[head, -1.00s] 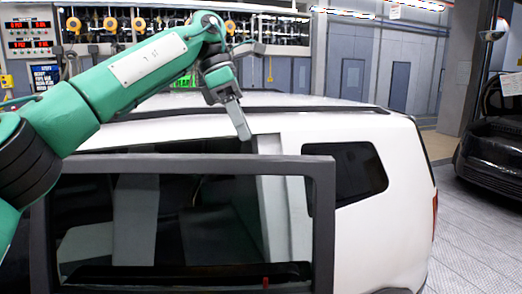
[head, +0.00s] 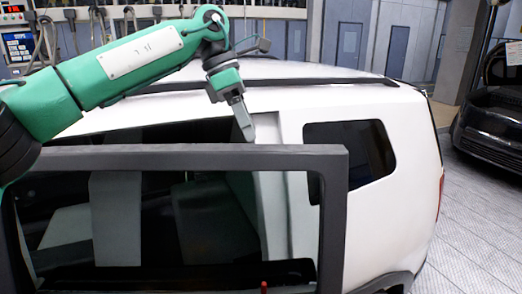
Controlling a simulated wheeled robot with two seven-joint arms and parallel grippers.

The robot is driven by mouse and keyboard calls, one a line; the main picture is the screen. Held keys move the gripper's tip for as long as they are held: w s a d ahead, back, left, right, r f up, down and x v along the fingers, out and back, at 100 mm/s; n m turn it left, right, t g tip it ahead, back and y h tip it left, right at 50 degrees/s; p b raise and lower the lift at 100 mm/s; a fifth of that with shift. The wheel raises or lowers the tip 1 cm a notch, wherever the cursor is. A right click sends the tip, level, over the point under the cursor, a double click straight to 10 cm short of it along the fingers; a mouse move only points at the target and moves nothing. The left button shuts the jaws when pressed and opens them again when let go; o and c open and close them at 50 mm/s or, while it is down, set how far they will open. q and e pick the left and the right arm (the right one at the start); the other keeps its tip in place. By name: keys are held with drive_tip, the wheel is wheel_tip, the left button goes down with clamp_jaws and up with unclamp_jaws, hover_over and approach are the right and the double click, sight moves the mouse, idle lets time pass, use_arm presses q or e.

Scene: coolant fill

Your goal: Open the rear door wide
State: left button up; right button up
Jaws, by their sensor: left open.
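The rear door (head: 333,222) of the white car (head: 403,220) stands open, swung out from the body. Its dark window frame fills the lower left of the head view, and the pale door pillar and cabin show behind it. My left gripper (head: 248,132) points down just above the top edge of the door frame, near its right part. Its fingers look close together from this side, and nothing shows between them. I cannot tell whether the fingertips touch the frame. The lower part of the door is out of view. My right gripper is not in view.
A black car (head: 490,115) is parked at the right. The tiled floor (head: 470,225) between the two cars is clear. Equipment with a display panel (head: 18,45) stands at the back left, and grey wall doors are behind the car.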

sight(259, 149)
use_arm(q)
drive_tip(key=p+x, duration=0.2)
drive_tip(key=x, duration=0.3)
drive_tip(key=shift+s+d+f, duration=0.15)
drive_tip(key=shift+s+f, duration=0.1)
drive_tip(key=shift+d+f, duration=0.15)
drive_tip(key=shift+f, duration=0.2)
drive_tip(key=shift+d+f+p, duration=0.1)
drive_tip(key=shift+f+p, duration=0.2)
drive_tip(key=shift+f, duration=0.15)
drive_tip(key=shift+s, duration=0.1)
drive_tip(key=c, duration=1.2)
drive_tip(key=shift+s, duration=0.1)
clamp_jaws()
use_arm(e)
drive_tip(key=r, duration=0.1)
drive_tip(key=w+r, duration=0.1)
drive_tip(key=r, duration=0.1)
